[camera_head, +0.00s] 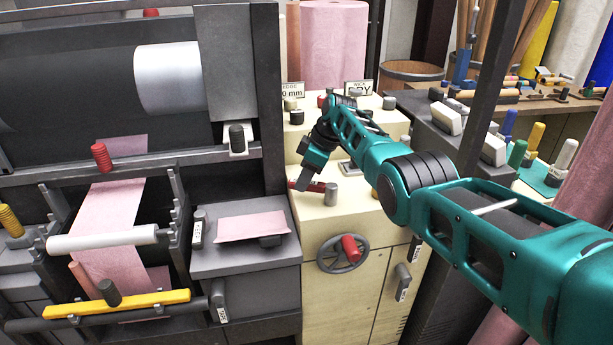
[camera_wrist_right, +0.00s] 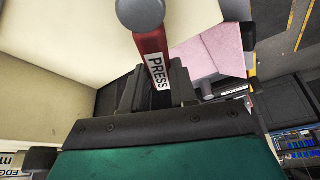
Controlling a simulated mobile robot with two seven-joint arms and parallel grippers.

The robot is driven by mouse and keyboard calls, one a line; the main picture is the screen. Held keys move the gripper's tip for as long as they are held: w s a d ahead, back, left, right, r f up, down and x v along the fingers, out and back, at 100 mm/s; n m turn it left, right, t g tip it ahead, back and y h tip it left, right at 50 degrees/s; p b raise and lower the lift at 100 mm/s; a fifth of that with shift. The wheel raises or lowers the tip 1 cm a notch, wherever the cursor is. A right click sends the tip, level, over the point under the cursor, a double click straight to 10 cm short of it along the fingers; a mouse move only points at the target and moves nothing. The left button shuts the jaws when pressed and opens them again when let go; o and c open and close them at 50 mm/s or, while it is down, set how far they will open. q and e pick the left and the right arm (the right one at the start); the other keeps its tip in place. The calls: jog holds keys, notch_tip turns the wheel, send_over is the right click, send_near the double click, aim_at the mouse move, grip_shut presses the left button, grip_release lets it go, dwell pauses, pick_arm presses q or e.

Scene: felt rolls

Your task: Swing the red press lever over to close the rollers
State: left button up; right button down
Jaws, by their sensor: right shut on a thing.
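The red press lever (camera_head: 315,187) lies on top of the cream cabinet, near its front left edge, with a grey round pivot or knob (camera_head: 331,193) at its right end. In the right wrist view the red lever (camera_wrist_right: 150,45) carries a white PRESS label, and the grey round end (camera_wrist_right: 140,12) shows at the top. My right gripper (camera_head: 304,183) reaches down onto the lever from above. Its fingers (camera_wrist_right: 157,92) are shut on the lever, one on each side, and hide part of it. My left gripper is not in view.
A handwheel with a red grip (camera_head: 343,254) is on the cabinet front. A grey side table with a pink felt sheet (camera_head: 252,226) stands left of the cabinet. Left of it is the roller frame with a white roller (camera_head: 100,239) and yellow bar (camera_head: 118,304). A dark post stands right.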

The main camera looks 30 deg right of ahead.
aim_at(325, 184)
jog(key=shift+s+a+n, duration=0.1)
jog(key=shift+n, duration=0.2)
jog(key=c, duration=0.9)
grip_release()
jog(key=shift+r, duration=0.1)
jog(key=shift+r, duration=0.3)
jog(key=p+v, duration=0.1)
jog(key=v, duration=0.5)
jog(key=p+v, duration=0.1)
jog(key=v, duration=0.5)
jog(key=shift+d, duration=0.25)
